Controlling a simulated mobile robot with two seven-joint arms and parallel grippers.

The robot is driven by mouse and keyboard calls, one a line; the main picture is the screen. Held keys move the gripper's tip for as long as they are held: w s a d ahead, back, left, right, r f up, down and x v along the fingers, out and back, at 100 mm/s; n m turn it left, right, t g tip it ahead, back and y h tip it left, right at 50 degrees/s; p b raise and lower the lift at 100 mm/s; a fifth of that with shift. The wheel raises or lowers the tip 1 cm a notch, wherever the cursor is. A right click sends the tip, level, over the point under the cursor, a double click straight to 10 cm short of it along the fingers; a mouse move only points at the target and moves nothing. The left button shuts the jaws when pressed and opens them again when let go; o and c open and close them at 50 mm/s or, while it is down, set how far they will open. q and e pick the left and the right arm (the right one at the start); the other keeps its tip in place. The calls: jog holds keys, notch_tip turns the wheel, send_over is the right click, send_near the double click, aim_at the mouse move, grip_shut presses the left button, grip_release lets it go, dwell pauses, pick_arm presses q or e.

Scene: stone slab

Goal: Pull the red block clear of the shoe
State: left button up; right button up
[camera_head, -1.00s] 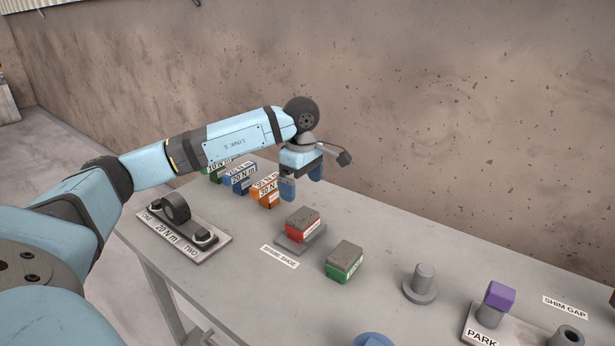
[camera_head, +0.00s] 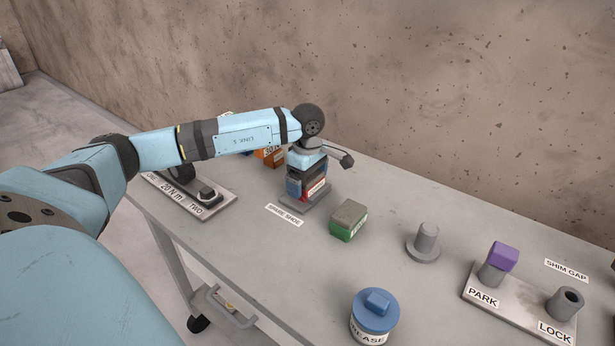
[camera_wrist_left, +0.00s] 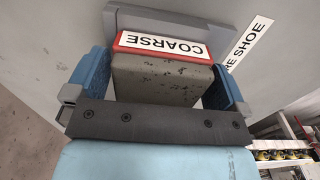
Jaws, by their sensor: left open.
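The red block (camera_head: 316,187) has a rough grey top and a white label that reads COARSE in the left wrist view (camera_wrist_left: 165,46). It sits on the grey shoe (camera_head: 309,205), whose edge also shows behind the block in the left wrist view (camera_wrist_left: 175,22). My left gripper (camera_head: 306,188) is over the block with its jaws open. In the left wrist view its blue fingers stand on either side of the block, with a gap seen at the right finger. In the head view the gripper hides much of the block. My right gripper is not in view.
A green block (camera_head: 348,221) stands close on the right of the shoe. Orange block (camera_head: 270,156) is behind left; a torque plate (camera_head: 205,206) lies left. A grey post (camera_head: 426,240), blue-lidded grease jar (camera_head: 375,315) and PARK/LOCK plate (camera_head: 515,305) are farther right.

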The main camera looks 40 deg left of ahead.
pick_arm(q)
jog(key=c, duration=0.9)
jog(key=shift+s+d, duration=0.15)
jog(key=shift+s, duration=1.3)
jog(key=shift+s+d, duration=0.2)
jog(key=shift+s, duration=1.2)
jog(key=shift+s+d, duration=0.15)
jog(key=shift+s, duration=1.3)
jog(key=shift+s+r, duration=0.1)
jog(key=shift+s+d+r+p, duration=0.15)
jog(key=shift+s+r+p, duration=0.55)
jog(key=shift+s+r, duration=0.7)
